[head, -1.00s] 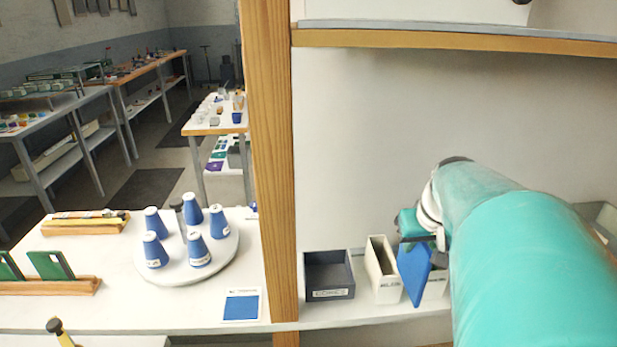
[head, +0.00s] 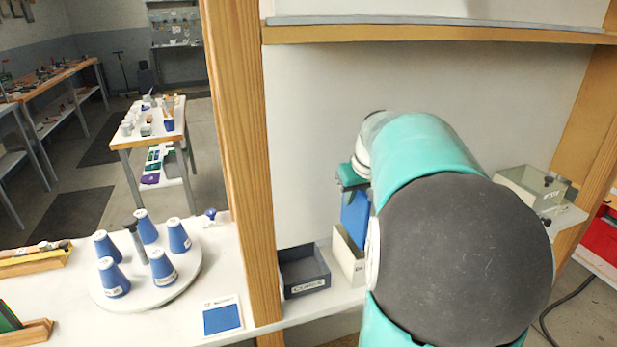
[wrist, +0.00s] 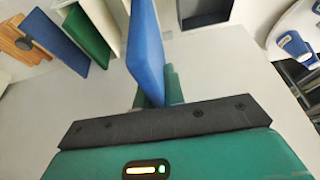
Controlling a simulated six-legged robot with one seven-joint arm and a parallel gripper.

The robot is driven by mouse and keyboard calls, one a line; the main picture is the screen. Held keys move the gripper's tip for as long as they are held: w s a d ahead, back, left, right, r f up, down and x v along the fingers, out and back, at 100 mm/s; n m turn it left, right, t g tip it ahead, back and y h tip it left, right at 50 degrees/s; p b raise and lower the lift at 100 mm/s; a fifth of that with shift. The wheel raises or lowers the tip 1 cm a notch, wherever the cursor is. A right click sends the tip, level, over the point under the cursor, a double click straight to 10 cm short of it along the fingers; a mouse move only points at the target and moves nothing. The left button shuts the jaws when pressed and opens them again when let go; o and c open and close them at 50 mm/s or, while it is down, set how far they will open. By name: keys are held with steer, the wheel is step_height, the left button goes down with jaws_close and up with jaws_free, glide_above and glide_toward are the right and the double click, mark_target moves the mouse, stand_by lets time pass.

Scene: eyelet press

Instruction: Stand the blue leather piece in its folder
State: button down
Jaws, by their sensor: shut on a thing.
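My gripper (head: 352,178) is shut on the blue leather piece (head: 355,213), a flat blue panel hanging below it in the head view. The piece looks close to upright there. A pale narrow folder (head: 347,257) stands on the shelf, in front of the piece's lower part; I cannot tell whether the piece is inside it or behind it. My arm hides what stands to the right. In the wrist view the blue piece (wrist: 146,45) is between the two green fingers (wrist: 158,88), its edge toward the camera. A pale folder wall (wrist: 108,14) shows beyond it.
A dark open box (head: 303,272) stands left of the folder. A wooden post (head: 240,170) divides off a turntable (head: 150,285) with blue cones. A blue-square card (head: 222,317) lies nearby. In the wrist view, a blue panel (wrist: 54,40) and green panel (wrist: 88,35) stand left.

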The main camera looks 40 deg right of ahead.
mark_target(353, 221)
steer(key=w+d, duration=0.2)
steer(key=d, duration=0.1)
steer(key=shift+w+r, duration=0.1)
steer(key=shift+w, duration=0.25)
steer(key=shift+f, duration=5.55)
steer(key=c, duration=1.4)
jaws_free()
